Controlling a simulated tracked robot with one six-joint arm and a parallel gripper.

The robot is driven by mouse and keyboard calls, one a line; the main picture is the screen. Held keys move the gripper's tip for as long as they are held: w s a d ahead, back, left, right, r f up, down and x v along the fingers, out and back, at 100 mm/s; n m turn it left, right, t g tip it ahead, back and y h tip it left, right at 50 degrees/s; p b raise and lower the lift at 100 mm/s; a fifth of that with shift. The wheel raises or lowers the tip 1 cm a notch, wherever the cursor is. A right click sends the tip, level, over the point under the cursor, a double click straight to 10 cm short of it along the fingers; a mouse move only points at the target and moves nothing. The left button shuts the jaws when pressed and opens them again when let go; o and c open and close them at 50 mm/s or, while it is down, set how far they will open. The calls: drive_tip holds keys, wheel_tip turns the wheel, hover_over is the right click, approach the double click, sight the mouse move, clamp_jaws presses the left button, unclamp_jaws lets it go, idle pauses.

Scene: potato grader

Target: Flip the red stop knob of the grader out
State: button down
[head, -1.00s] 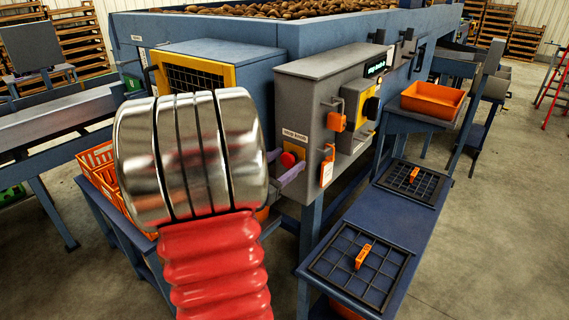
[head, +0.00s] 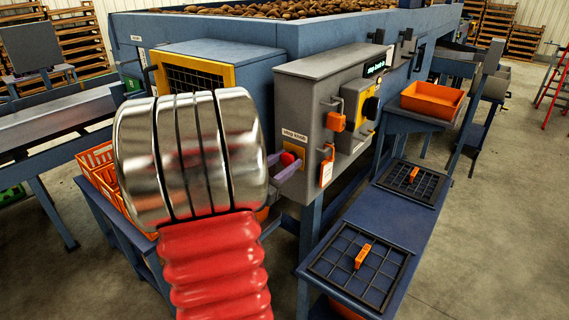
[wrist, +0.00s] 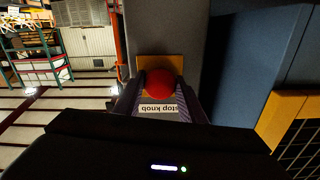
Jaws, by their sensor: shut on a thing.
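The red stop knob (wrist: 160,84) sits on a yellow plate (wrist: 183,67) on the grey control box (head: 325,75) of the grader. In the wrist view, my gripper's (wrist: 158,100) two purple fingers stand on either side of the knob, shut on it. A white label reading "stop knob" (wrist: 159,109) shows upside down there. In the head view, the knob (head: 288,158) shows small between my fingers (head: 284,167), at the box's lower left. My shiny wrist hides part of that area.
An orange tag (head: 327,166) and an orange switch (head: 336,122) are on the box to the right of the knob. A blue bench (head: 378,222) with black grids lies at right. Orange crates (head: 97,158) stand at left.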

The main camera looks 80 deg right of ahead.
drive_tip(key=shift+w+a, duration=0.5)
drive_tip(key=shift+a, duration=0.1)
drive_tip(key=c, duration=1.5)
unclamp_jaws()
drive_tip(key=shift+r, duration=0.1)
drive_tip(key=o, duration=0.4)
drive_tip(key=shift+v, duration=6.95)
